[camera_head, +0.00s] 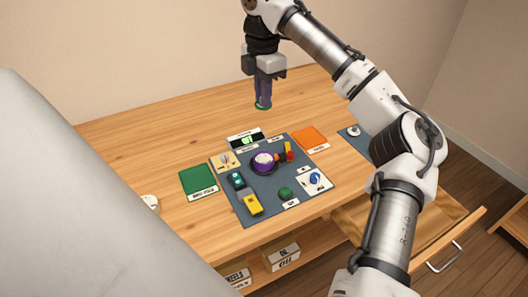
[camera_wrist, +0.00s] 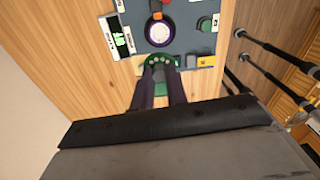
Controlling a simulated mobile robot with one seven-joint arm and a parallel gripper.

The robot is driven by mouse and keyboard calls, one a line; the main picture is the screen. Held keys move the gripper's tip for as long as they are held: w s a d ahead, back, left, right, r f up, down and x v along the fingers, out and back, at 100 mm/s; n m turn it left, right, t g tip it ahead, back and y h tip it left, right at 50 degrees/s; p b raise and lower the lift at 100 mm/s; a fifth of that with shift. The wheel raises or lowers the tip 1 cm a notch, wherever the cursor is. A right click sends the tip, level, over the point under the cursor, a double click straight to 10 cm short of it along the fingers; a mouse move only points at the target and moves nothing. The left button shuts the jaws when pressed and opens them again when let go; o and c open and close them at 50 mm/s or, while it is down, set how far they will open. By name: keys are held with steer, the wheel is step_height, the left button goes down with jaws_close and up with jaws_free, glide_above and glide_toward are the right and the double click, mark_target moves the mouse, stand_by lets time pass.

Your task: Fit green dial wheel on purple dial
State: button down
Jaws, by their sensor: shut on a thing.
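The green dial wheel (camera_wrist: 158,60) is between the fingertips of my gripper (camera_wrist: 160,68). Its green rim also shows in the head view (camera_head: 263,106), under the dark fingers. My gripper (camera_head: 263,98) is shut on it and holds it in the air, above the back part of the table. The purple dial (camera_head: 264,162) sits on the grey mat, with a pale round middle. In the wrist view the purple dial (camera_wrist: 159,31) lies ahead of the held wheel, clear of it.
A drawer (camera_head: 428,237) stands open at front right. The table's back is bare.

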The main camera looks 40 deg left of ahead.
mark_target(264, 160)
step_height(264, 160, down, 18)
steer(key=shift+r+p, duration=0.1)
steer(key=shift+p, duration=0.55)
steer(key=shift+f, duration=0.25)
